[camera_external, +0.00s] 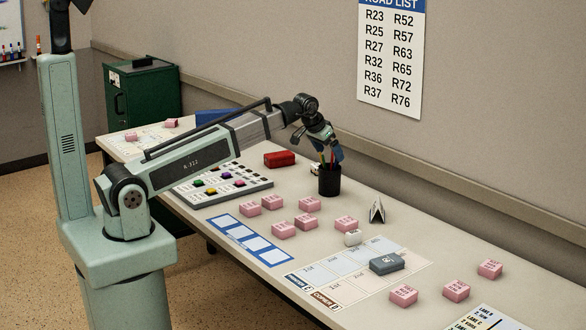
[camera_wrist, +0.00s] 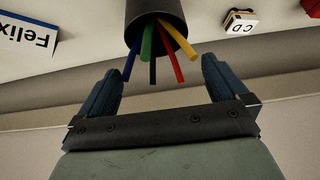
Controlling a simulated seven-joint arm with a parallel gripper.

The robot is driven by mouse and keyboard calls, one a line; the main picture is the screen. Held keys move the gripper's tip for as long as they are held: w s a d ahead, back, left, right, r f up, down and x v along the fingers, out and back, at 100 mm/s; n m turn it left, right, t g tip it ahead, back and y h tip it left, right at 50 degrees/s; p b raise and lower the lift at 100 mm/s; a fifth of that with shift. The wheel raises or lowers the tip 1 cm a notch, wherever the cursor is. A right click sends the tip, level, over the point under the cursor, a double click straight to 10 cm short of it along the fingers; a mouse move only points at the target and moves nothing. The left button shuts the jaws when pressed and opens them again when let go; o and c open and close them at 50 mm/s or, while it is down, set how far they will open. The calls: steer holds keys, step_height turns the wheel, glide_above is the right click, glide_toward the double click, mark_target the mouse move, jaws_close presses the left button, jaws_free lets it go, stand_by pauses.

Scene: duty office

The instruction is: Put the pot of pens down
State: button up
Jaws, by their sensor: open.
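The pot of pens (camera_external: 329,181) is a black cylinder standing upright on the table beneath my gripper in the external view. In the wrist view the pot (camera_wrist: 154,14) shows at the top centre with blue, green, black, red and yellow pens pointing out of its mouth. My gripper (camera_wrist: 162,88) is open, with its two dark blue fingers apart and the pen tips between or just beyond them. The gripper also shows above and around the pen tops in the external view (camera_external: 326,150). Nothing is clamped between the fingers. The pot's base appears to rest on the table.
A red block (camera_external: 280,159) lies left of the pot. A button panel (camera_external: 222,184) lies under my arm. The wall runs close behind.

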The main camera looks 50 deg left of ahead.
steer(key=v, duration=0.8)
steer(key=shift+r, duration=0.2)
